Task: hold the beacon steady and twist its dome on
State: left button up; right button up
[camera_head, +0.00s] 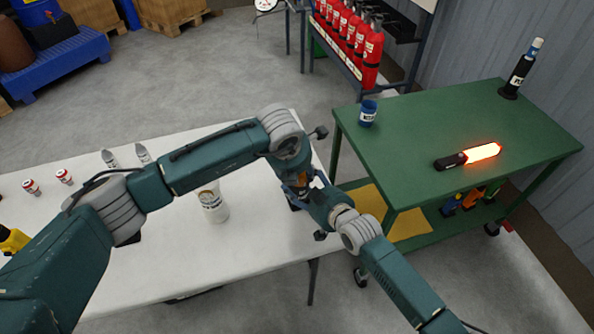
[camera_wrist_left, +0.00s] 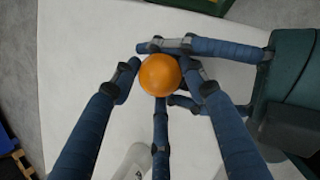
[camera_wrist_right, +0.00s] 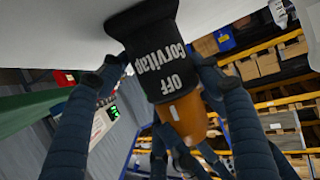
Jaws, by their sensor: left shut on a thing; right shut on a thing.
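The beacon has a black body (camera_wrist_right: 157,45) with white lettering that reads "OFF" and "Corvitap", and an orange dome (camera_wrist_right: 187,118). In the right wrist view the dome meets the end of the body; I cannot tell whether it is seated fully. My right gripper (camera_wrist_right: 160,72) is shut on the body from the side. My left gripper (camera_wrist_left: 160,82) is shut on the orange dome (camera_wrist_left: 159,75) from above, its fingers spread around it. In the head view my arms hide most of the beacon, at the right end of the white table.
The white table (camera_head: 150,260) also bears a pale labelled container (camera_head: 212,203) close to my left arm, and small red-and-white cans (camera_head: 64,176). A green cart (camera_head: 440,110) stands right of it, with a blue cup (camera_head: 368,113) and a glowing orange baton (camera_head: 468,156).

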pick_arm(q)
jog(key=shift+d+r, duration=0.15)
jog(key=shift+d, duration=0.2)
jog(key=o, duration=1.1)
jog(key=shift+a, duration=0.1)
jog(key=v, duration=1.2)
jog(key=shift+a, duration=0.15)
